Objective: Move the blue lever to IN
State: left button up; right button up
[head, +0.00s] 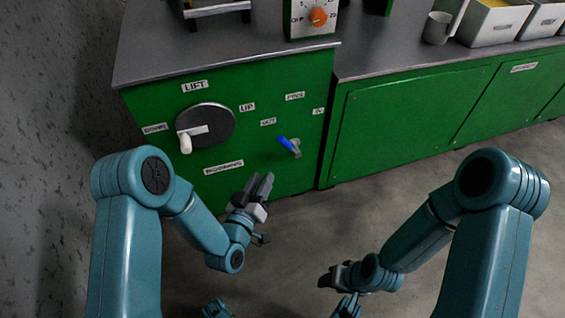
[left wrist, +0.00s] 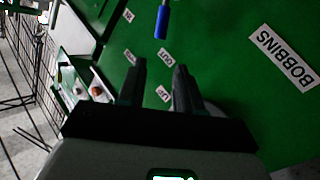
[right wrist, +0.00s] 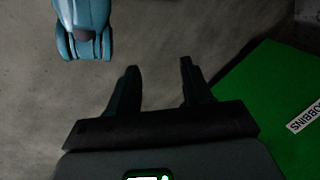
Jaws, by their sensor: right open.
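The blue lever (head: 285,143) is on the green cabinet front, with a grey mount at its right end. Its blue handle points up and left, on the side of the OUT label (head: 268,122). The IN label (head: 318,111) is up and to the right of it. My left gripper (head: 258,184) is open and empty, below and left of the lever and apart from it. In the left wrist view the lever (left wrist: 161,22) shows beyond the open fingers. My right gripper (head: 328,279) is open and empty, low over the floor; the lever is not in its wrist view.
A control box with an orange dial (head: 318,17) stands on the grey worktop (head: 240,50). A mug (head: 437,27) and white bins are at upper right. The floor before the cabinet is clear.

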aim_at(282, 144)
pick_arm(q)
jog(key=b+x, duration=0.1)
jog(key=x, duration=0.4)
jog(key=f+b+x, duration=0.1)
jog(key=b+x, duration=0.1)
jog(key=x, duration=0.3)
jog(key=b+x, duration=0.1)
jog(key=x, duration=0.4)
jog(key=shift+d+f+b, duration=0.25)
jog(key=shift+b, duration=0.15)
jog(key=shift+w+d+r, duration=0.1)
jog(key=shift+w+d, duration=0.1)
jog(key=shift+w, duration=0.4)
pick_arm(e)
jog(key=w+d+f+t, duration=0.1)
jog(key=w+f, duration=0.3)
jog(key=f, duration=0.2)
pick_arm(q)
grip_shut()
